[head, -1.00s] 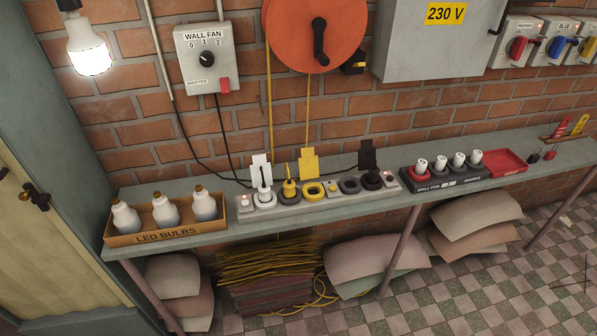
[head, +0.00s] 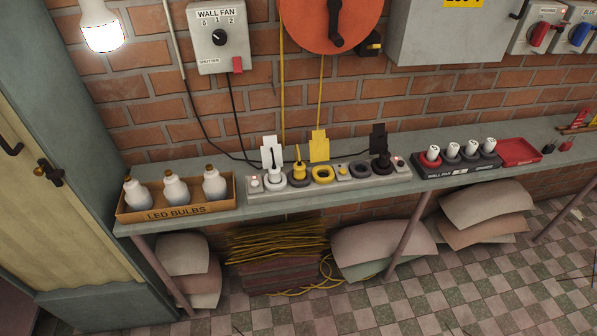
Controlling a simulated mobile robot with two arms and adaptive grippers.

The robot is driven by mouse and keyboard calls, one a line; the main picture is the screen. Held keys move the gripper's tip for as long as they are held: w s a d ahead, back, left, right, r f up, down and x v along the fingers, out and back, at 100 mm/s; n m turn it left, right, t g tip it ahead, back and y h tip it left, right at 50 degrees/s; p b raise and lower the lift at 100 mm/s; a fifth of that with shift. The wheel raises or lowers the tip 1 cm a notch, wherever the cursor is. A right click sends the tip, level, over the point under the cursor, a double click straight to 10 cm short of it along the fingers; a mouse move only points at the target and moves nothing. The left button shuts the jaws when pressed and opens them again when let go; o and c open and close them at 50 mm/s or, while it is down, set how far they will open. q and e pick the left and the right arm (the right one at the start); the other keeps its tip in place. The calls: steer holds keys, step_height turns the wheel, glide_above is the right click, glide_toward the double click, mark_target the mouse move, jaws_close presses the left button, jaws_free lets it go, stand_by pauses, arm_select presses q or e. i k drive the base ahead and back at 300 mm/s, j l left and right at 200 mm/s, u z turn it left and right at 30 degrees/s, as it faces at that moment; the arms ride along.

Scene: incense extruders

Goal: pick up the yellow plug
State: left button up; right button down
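The yellow plug (head: 298,170) stands upright in a dark-ringed socket of the grey power strip (head: 405,176) on the shelf. It is small in the head view, with a thin yellow stem rising from it. A white plug (head: 275,172) is just to its left. An empty-looking yellow-ringed socket (head: 322,174) is just to its right, with a yellow tag (head: 319,146) behind it. A black plug (head: 381,162) stands near the strip's right end. Neither of my grippers shows in the head view.
A box of LED bulbs (head: 178,211) stands left on the shelf (head: 240,157). A dark fuse holder (head: 455,168) and a red tray (head: 519,152) are to the right. The brick wall carries the orange reel (head: 332,20). Stacked sheets lie below the shelf.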

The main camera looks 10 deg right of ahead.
mark_target(300, 173)
steer(key=i+j+z, duration=0.2)
steer(key=i, duration=0.2)
steer(key=i+j+z, duration=0.15)
steer(key=i+j, duration=0.15)
steer(key=i, duration=0.15)
